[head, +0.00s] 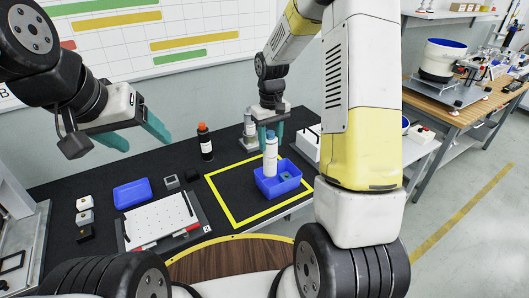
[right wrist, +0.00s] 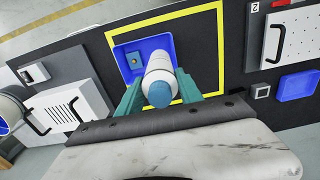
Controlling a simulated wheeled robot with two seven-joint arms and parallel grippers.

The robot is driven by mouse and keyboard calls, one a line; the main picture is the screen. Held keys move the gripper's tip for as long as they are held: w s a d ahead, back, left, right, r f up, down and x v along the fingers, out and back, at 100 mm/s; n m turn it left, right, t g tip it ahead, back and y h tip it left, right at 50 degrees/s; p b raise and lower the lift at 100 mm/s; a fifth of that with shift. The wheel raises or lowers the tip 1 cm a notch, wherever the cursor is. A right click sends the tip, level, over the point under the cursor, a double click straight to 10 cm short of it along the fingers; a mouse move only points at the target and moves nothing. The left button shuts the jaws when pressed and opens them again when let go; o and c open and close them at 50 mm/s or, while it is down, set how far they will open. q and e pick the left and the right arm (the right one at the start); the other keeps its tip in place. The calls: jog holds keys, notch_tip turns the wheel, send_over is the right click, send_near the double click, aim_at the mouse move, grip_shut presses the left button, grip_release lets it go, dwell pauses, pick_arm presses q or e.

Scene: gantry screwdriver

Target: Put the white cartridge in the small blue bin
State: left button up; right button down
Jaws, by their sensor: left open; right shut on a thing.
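The white cartridge (head: 270,160) has a blue cap and stands upright in my right gripper (head: 271,139), whose teal fingers are shut on it. It also shows in the right wrist view (right wrist: 160,72), seen from its capped end. Its lower end overlaps the left part of the small blue bin (head: 292,187); I cannot tell whether it touches the bin floor. The bin, also in the right wrist view (right wrist: 121,53), sits inside the yellow square outline and holds a small square block (head: 287,176). My left gripper (head: 143,138) is open and empty, raised at the left.
A dark bottle with an orange cap (head: 205,143) stands left of the yellow outline. Another blue tray (head: 132,194), small blocks and a white perforated board (head: 160,222) lie on the left. A white case (head: 307,145) stands right of the bin. The mat inside the outline is otherwise clear.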

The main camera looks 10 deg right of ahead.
aim_at(271, 132)
jog(key=shift+f, duration=3.65)
jog(key=c, duration=0.8)
grip_release()
jog(key=shift+o, duration=0.2)
notch_tip(271, 132, up, 12)
jog(key=shift+r, duration=0.1)
jog(key=s+r+m+t+y, duration=0.1)
jog(key=s+r+t, duration=0.2)
jog(key=s+r, duration=0.5)
jog(key=s+r+m+t+y, duration=0.1)
jog(key=s+r+m+t, duration=0.1)
jog(key=s+r, duration=0.6)
jog(key=s+t, duration=0.1)
jog(key=s, duration=0.6)
jog(key=shift+s+a, duration=0.4)
